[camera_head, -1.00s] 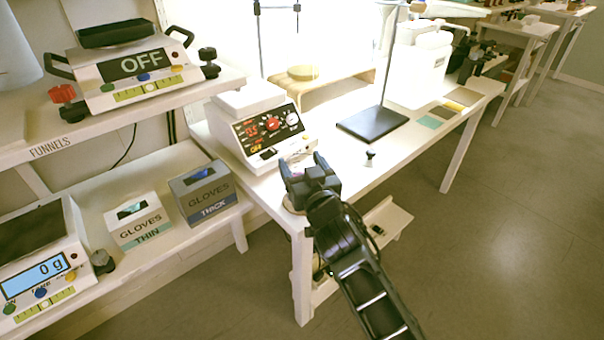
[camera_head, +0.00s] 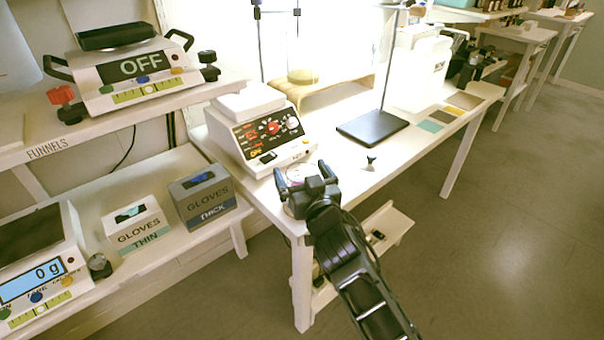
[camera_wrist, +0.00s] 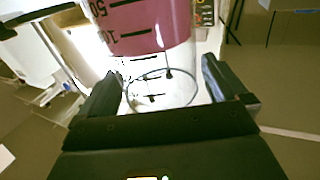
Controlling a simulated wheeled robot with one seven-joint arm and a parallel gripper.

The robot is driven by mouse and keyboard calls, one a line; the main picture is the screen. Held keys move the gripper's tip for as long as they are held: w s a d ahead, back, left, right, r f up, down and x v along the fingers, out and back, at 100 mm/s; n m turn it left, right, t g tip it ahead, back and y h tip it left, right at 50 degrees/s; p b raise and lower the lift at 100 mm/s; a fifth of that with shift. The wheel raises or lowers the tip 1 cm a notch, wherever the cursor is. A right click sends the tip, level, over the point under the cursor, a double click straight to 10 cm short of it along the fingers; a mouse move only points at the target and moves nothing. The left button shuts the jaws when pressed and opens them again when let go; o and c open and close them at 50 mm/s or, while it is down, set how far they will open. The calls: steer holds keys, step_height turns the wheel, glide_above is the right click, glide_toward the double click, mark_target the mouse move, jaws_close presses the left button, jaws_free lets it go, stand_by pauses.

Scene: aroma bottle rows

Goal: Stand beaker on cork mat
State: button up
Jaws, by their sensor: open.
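The beaker (camera_wrist: 150,28) is clear glass with black graduation marks and pink liquid. It fills the upper middle of the wrist view, between my spread fingers. Flat square mats lie in a row at the bench's far right: a teal one (camera_head: 430,125), a middle one (camera_head: 447,112) and a brownish one (camera_head: 465,101). I cannot tell for certain which is cork.
A small dark-topped item (camera_head: 370,163) and a stand with a black base (camera_head: 372,128) are to the right. A white jug (camera_head: 420,70) stands behind the mats.

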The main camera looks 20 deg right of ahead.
steer(key=shift+r, duration=0.1)
steer(key=shift+s, duration=0.15)
steer(key=s, duration=1.1)
steer(key=shift+s+a+b, duration=0.3)
steer(key=shift+s+a, duration=0.05)
steer(key=shift+a, duration=0.1)
steer(key=s+f+g+y, duration=0.1)
steer(key=s+f, duration=0.1)
steer(key=s, duration=0.8)
steer(key=s+f+g, duration=0.1)
steer(key=s+f, duration=0.2)
steer(key=s, duration=0.7)
steer(key=s+r, duration=0.3)
steer(key=s, duration=0.6)
steer(key=s+d+r+g, duration=0.1)
steer(key=s+r, duration=0.3)
steer(key=s, duration=0.6)
steer(key=shift+r+n, duration=0.2)
steer(key=shift+n, duration=0.2)
